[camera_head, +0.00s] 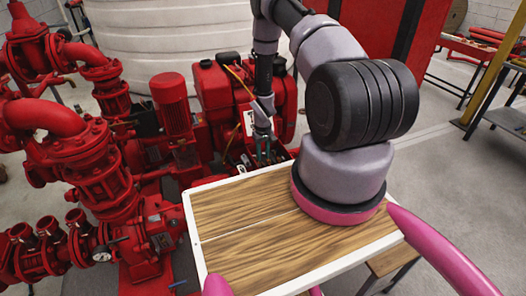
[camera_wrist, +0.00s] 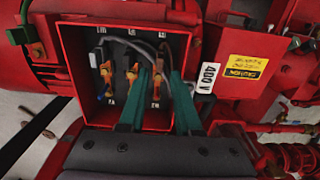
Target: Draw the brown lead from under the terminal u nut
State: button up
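The open red terminal box (camera_wrist: 182,52) fills the middle of the wrist view. It holds a row of terminals with brass-coloured nuts: a left one (camera_wrist: 105,70), a middle one (camera_wrist: 131,78) and a right one (camera_wrist: 157,80). Their white labels are too blurred to read, so I cannot tell which is u. Grey and dark leads curve in from above, and a blue lead shows at the left.
The box's red walls stand close around my fingertips. A yellow caution label (camera_wrist: 246,66) and a 400 V label (camera_wrist: 208,77) are to the right. Red pumps and pipes (camera_head: 85,180) crowd the left. A grey-white tank (camera_head: 150,40) stands behind.

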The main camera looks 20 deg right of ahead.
aim_at(263, 163)
jog(key=shift+f, duration=1.85)
grip_shut()
